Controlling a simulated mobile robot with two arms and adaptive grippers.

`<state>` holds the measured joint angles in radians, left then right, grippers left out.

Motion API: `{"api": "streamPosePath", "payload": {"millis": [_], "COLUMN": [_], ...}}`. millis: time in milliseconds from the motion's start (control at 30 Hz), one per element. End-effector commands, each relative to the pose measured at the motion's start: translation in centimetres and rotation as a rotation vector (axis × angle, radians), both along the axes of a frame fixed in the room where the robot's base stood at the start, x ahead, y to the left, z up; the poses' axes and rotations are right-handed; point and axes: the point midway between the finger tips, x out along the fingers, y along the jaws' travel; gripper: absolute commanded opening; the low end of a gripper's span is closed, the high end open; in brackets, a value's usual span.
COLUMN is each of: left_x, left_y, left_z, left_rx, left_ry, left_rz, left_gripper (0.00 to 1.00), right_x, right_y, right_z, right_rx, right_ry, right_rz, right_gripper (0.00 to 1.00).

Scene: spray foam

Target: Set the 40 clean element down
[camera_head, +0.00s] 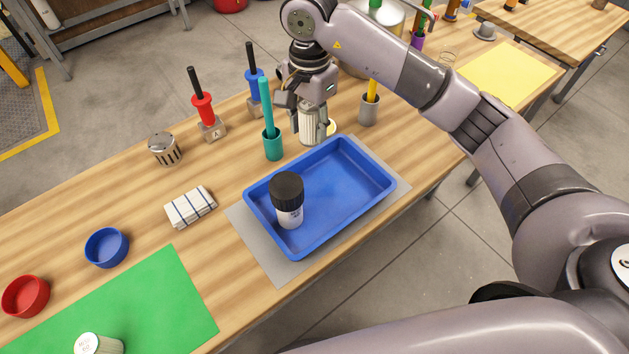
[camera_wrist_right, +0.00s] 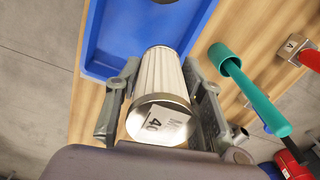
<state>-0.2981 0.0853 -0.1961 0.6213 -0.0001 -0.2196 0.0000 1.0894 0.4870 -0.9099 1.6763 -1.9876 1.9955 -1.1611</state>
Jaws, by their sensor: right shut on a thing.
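The 40 clean element (camera_head: 311,125) is a white pleated cylinder with metal end caps. In the right wrist view, the element (camera_wrist_right: 160,90) shows a label reading 40 on the near end. My right gripper (camera_head: 308,112) is shut on it, with one finger on each side; the gripper (camera_wrist_right: 160,95) also shows in the wrist view. The element is upright at the table's back part, behind the blue tray (camera_head: 345,228). I cannot tell whether its lower end touches the wood. My left gripper is not in view.
A teal holder (camera_head: 272,145) with a teal-handled tool stands close left of the element. A grey cup (camera_head: 368,110) stands to its right. A black-capped white jar (camera_head: 288,205) stands in the tray. A striped cloth (camera_head: 190,207) and a slotted metal cylinder (camera_head: 164,149) lie left.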

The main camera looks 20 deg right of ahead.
Motion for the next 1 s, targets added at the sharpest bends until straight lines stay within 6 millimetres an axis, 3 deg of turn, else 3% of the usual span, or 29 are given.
{"api": "streamPosePath", "payload": {"millis": [500, 1000], "left_x": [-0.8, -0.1], "left_y": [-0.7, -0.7], "left_z": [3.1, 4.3], "left_rx": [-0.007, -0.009], "left_ry": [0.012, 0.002], "left_rz": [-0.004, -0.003], "left_gripper": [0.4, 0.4], "right_x": [-0.2, -0.2], "right_y": [0.0, 0.0], "right_z": [-12.7, -18.8], "right_rx": [0.001, 0.0], "right_ry": [0.006, 0.004], "right_rz": [0.0, 0.001], "right_gripper": [0.02, 0.02]}}
